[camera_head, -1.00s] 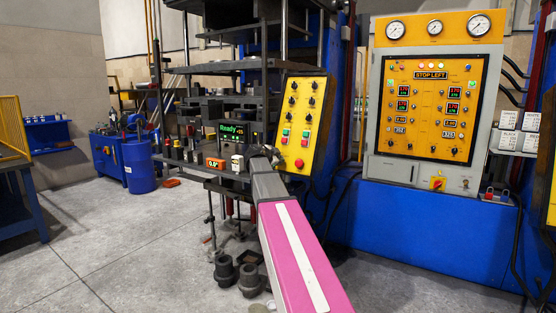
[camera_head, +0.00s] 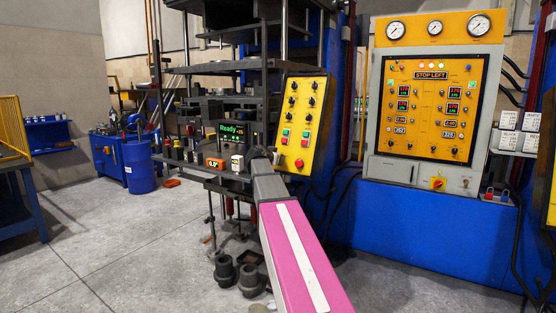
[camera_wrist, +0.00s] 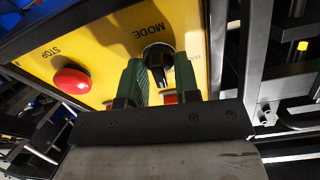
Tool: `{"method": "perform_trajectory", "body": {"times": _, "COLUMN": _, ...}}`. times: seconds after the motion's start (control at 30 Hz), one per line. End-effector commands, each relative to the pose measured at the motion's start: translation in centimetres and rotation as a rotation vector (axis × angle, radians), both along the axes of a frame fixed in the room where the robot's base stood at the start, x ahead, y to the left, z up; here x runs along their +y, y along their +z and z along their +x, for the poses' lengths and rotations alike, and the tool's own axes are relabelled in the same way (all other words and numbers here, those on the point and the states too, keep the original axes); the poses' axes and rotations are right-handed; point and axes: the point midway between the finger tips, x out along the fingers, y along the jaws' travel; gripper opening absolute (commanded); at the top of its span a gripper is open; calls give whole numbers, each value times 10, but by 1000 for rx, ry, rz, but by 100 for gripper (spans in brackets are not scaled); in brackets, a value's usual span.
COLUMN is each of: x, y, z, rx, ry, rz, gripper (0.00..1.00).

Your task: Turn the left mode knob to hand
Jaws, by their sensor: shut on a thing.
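The mode knob (camera_wrist: 155,53) is black and sits on a yellow panel (camera_wrist: 105,50) under the upside-down word MODE in the wrist view. My gripper (camera_wrist: 160,75) has its two green fingers on either side of the knob, shut on it. Part of the lettering right of the knob is hidden by a finger, so I cannot read the knob's setting. A red STOP button (camera_wrist: 72,80) is left of the knob. In the head view, my gripper's fingers and the knob are hidden behind my arm.
In the head view, a yellow button panel (camera_head: 305,115) stands right of my arm's end. The press display (camera_head: 231,129) reads Ready. A large gauge panel (camera_head: 432,100) is at right. Dark round parts (camera_head: 225,270) lie on the floor.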

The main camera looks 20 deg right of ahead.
Motion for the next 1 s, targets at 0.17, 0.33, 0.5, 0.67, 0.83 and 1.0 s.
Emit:
{"method": "perform_trajectory", "body": {"times": 0.17, "x": 1, "y": -1, "z": -1, "rx": 125, "ry": 58, "rz": -96, "gripper": 6}}
{"method": "perform_trajectory", "body": {"times": 0.33, "x": 1, "y": -1, "z": -1, "rx": 244, "ry": 112, "rz": -188, "gripper": 6}}
{"method": "perform_trajectory", "body": {"times": 0.5, "x": 1, "y": -1, "z": 0, "rx": 363, "ry": 168, "rz": -281, "gripper": 6}}
{"method": "perform_trajectory", "body": {"times": 0.67, "x": 1, "y": -1, "z": 0, "rx": 467, "ry": 216, "rz": -362, "gripper": 6}}
{"method": "perform_trajectory", "body": {"times": 0.83, "x": 2, "y": -1, "z": 0, "rx": 561, "ry": 260, "rz": -435, "gripper": 6}}
{"method": "perform_trajectory", "body": {"times": 1.0, "x": 2, "y": -1, "z": 0, "rx": 630, "ry": 291, "rz": -489, "gripper": 6}}
